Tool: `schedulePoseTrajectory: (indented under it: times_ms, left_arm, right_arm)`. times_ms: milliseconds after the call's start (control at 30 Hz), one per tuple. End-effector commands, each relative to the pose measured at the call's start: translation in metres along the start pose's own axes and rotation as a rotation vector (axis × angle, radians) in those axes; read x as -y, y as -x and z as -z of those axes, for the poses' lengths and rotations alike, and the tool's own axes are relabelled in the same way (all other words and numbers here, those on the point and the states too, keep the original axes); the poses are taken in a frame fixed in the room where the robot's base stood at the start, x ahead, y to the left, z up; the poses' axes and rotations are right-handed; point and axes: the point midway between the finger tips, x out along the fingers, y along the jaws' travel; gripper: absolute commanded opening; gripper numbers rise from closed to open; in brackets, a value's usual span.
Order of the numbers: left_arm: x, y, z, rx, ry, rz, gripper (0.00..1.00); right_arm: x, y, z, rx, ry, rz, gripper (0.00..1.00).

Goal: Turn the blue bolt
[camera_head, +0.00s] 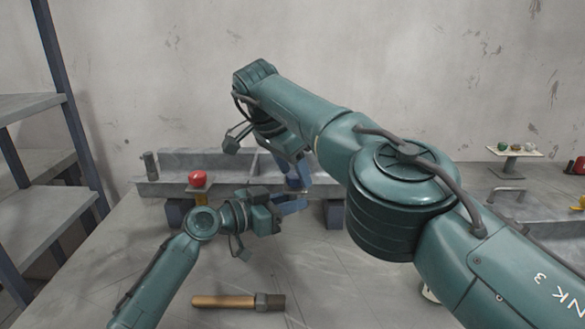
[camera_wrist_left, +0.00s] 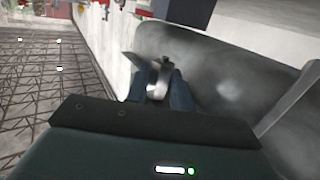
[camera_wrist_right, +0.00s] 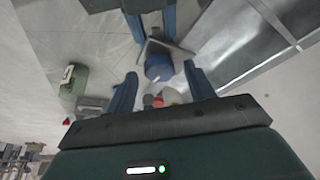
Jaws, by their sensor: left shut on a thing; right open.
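The blue bolt (camera_wrist_right: 158,66) shows in the right wrist view, ahead of and between the two spread fingers of my right gripper (camera_wrist_right: 160,88). My right gripper is open and points down near the metal beam in the head view (camera_head: 298,182). My left gripper (camera_head: 303,203) is just below it in the head view. In the left wrist view it is shut on a small grey metal piece (camera_wrist_left: 160,76) with angled ends. That piece lies close beside the bolt in the right wrist view; I cannot tell if they touch. I cannot make out the bolt in the head view.
A red knob (camera_head: 198,179) stands left of my grippers, by the grey beam (camera_head: 200,160). A wooden-handled hammer (camera_head: 222,301) lies on the table in front. A shelf (camera_head: 45,215) stands at left. A small stand (camera_head: 512,152) with little objects is at right.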

Motion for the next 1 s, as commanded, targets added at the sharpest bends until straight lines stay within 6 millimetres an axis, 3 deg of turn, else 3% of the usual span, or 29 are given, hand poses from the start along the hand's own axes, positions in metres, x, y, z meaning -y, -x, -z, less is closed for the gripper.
schedulePoseTrajectory:
  times_ms: [333,667,1000]
  left_arm:
    - [0.0001,0.0,0.0014,-0.003,0.0,0.001,0.03]
    - [0.0002,0.0,0.0014,-0.003,0.0,0.001,0.03]
    - [0.0003,0.0001,0.0013,-0.003,0.0,0.001,0.03]
  right_arm:
    - [0.0007,-0.0009,0.0011,0.001,0.031,0.011,0.53]
    - [-0.0013,-0.0006,0.0015,0.001,0.174,0.07,0.53]
    - [-0.0044,-0.0017,0.0022,0.005,0.562,0.234,0.53]
